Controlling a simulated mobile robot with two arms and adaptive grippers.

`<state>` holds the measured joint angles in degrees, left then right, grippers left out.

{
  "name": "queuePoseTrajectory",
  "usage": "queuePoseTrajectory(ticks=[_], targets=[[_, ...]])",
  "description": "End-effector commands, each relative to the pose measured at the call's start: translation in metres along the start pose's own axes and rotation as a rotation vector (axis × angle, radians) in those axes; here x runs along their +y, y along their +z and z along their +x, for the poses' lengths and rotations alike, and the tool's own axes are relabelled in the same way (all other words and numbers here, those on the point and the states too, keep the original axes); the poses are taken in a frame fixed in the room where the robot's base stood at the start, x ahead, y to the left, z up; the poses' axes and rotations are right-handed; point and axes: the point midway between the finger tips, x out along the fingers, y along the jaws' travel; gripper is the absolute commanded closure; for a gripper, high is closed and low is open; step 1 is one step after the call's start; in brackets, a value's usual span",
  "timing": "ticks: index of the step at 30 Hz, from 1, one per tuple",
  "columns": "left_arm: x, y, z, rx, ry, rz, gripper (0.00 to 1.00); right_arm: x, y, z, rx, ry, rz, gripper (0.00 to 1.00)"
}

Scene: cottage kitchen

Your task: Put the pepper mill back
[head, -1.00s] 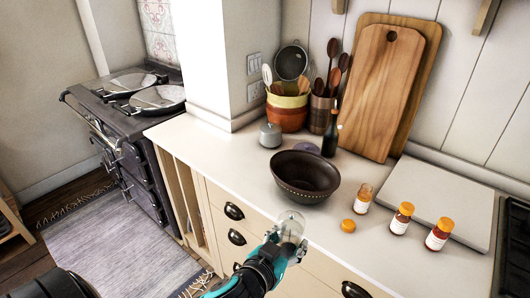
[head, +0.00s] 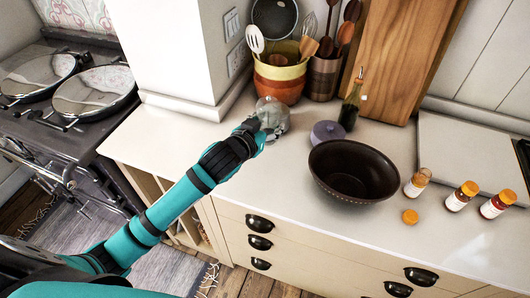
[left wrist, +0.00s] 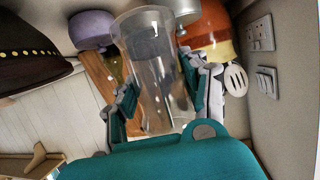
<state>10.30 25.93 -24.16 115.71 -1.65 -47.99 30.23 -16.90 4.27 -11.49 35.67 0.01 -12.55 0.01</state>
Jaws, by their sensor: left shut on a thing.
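The pepper mill appears to be the clear, see-through vessel (left wrist: 148,65) between my left fingers in the left wrist view. In the head view it shows as a pale glassy shape (head: 272,113) at the gripper's tip. My left gripper (head: 262,128) is shut on it, over the back left of the counter, in front of the striped crock (head: 279,76). I cannot tell whether its base touches the counter. A small grey pot (left wrist: 187,10) shows close by it in the left wrist view; the mill and gripper hide it in the head view. My right gripper is out of view.
On the counter (head: 225,172) stand a dark bowl (head: 352,172), a lilac round thing (head: 328,132), a dark bottle (head: 350,108), an orange cap (head: 410,216) and several orange-topped jars (head: 462,195). Cutting boards (head: 400,60) lean behind. A wall corner (head: 190,60) rises at left.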

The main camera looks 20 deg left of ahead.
Motion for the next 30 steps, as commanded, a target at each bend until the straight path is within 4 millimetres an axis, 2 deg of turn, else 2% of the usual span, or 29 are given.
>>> queuePoseTrajectory(ticks=[2, 9, 12, 21, 30], targets=[[0.0, 0.0, 0.008, -0.002, 0.008, -0.001, 0.87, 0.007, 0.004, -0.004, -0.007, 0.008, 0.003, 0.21], [0.0, 0.04, 0.023, -0.002, 0.01, 0.0, 0.87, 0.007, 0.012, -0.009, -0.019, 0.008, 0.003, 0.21], [0.0, 0.049, 0.027, 0.001, 0.009, -0.001, 0.87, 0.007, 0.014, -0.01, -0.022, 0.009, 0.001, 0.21], [0.001, 0.084, 0.039, 0.0, 0.01, -0.001, 0.87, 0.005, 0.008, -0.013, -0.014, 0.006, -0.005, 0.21], [0.001, 0.087, 0.04, 0.002, 0.01, 0.0, 0.87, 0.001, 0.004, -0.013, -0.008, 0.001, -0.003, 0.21]])
